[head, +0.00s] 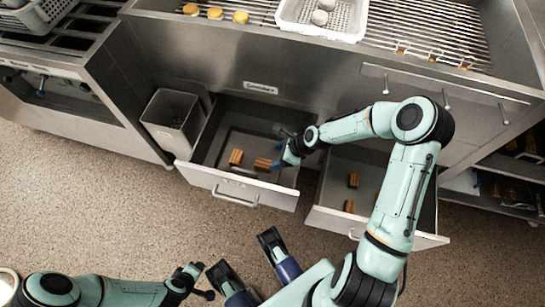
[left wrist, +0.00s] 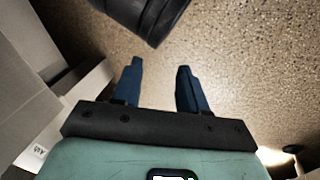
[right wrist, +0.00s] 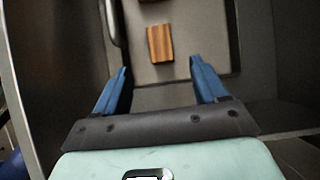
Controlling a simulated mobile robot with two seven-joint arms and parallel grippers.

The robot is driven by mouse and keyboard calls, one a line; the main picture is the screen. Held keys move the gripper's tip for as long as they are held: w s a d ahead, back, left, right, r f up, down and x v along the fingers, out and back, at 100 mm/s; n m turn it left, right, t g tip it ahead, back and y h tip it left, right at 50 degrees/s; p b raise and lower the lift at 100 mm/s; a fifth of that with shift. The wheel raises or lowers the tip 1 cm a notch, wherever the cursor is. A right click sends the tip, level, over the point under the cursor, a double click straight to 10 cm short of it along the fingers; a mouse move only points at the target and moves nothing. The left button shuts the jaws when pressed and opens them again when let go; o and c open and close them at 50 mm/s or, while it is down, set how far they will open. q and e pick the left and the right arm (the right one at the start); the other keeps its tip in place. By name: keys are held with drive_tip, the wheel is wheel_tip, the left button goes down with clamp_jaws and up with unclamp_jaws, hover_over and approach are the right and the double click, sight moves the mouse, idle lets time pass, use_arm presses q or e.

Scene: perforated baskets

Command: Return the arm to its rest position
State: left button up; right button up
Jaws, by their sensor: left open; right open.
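My right arm reaches over the left open drawer (head: 228,195) in the head view. Its gripper (head: 277,162) is low over the drawer, close to a brown striped block (head: 263,164). A second such block (head: 236,157) lies to the left. In the right wrist view, the right gripper (right wrist: 160,78) has its blue fingers spread with nothing between the tips. A block (right wrist: 160,43) lies beyond them on the drawer floor. My left arm is low at the bottom left of the head view. In the left wrist view, the left gripper (left wrist: 158,70) is open and empty above the speckled floor.
A second open drawer (head: 325,217) on the right holds several brown blocks (head: 353,180) under my right arm. A grey bin (head: 172,122) stands left of the drawers. A white perforated basket (head: 322,20) sits on the counter. Open floor (head: 90,205) lies at the left.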

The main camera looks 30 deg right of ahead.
use_arm(q)
drive_tip(key=shift+s+d+r, duration=0.25)
drive_tip(key=shift+s+r, duration=0.05)
drive_tip(key=shift+s, duration=0.3)
use_arm(e)
drive_tip(key=shift+s+d+r, duration=0.25)
drive_tip(key=shift+s+r, duration=0.05)
drive_tip(key=shift+r, duration=0.25)
